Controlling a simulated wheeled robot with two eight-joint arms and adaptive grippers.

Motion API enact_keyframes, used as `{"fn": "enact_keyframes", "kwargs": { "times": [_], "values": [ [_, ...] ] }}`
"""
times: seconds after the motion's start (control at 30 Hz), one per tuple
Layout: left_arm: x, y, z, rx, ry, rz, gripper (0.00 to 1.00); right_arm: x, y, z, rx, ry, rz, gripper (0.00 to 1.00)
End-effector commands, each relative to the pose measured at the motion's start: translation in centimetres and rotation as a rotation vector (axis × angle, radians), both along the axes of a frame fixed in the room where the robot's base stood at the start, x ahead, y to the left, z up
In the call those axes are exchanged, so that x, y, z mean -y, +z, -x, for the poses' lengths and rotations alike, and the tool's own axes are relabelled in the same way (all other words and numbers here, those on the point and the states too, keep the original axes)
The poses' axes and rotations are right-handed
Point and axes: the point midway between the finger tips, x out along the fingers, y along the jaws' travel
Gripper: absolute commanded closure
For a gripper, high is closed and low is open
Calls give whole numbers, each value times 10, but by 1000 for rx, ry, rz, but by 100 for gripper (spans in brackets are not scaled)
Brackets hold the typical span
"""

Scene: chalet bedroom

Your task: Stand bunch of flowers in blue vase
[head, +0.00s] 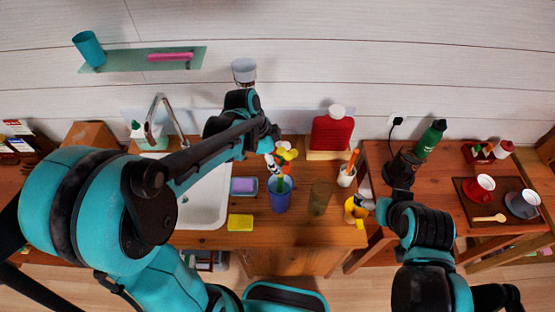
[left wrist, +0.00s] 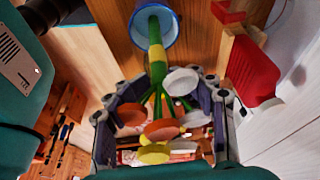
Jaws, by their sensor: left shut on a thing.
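The bunch of flowers (head: 284,154) has orange, white and yellow heads on green stems. My left gripper (head: 270,161) is shut on it above the counter. In the left wrist view the flower heads (left wrist: 160,130) lie between my left gripper's fingers (left wrist: 162,105), and the stems point away toward the vase. The blue vase (head: 281,198) stands upright on the wooden counter; its rim also shows in the left wrist view (left wrist: 174,38). The lower stem end lies within the vase's mouth in both views; its depth is unclear. My right gripper (head: 371,202) is at the counter's right edge, its jaws unclear.
A sink (head: 204,197) with a tap is left of the vase. A purple sponge (head: 244,186) and yellow sponge (head: 240,222) lie nearby. A brown glass (head: 319,198), white cup (head: 346,176) and red bottle (head: 332,134) stand to the right. A side table (head: 448,179) holds more items.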

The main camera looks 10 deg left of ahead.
Motion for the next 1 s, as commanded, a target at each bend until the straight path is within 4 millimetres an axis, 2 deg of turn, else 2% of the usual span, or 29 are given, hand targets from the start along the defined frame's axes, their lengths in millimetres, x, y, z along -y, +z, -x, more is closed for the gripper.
{"fn": "enact_keyframes", "kwargs": {
  "times": [0.2, 0.47, 0.5, 0.6, 0.83, 0.9, 0.93, 1.0],
  "values": [
    [0, -7, 0, 0, 0, 0, 79, 0, -6, 0, 0, 0, 0, 12],
    [0, -7, 0, 0, 0, 0, 79, 0, -6, 0, 0, 0, 0, 12],
    [0, -7, 0, 0, 0, 0, 45, 0, -6, 0, 0, 0, 0, 12],
    [0, -7, 0, 0, 0, 0, 20, 0, -6, 0, 0, 0, 0, 12],
    [0, -7, 0, 0, 0, 0, 20, 0, -6, 0, 0, 0, 0, 12],
    [0, -7, 0, 0, 0, 0, 4, 0, -6, 0, 0, 0, 0, 12],
    [0, -7, 0, 0, 0, 0, 0, 0, -6, 0, 0, 0, 0, 12],
    [0, -7, 0, 0, 0, 0, 0, 0, -6, 0, 0, 0, 0, 12]
  ]
}}
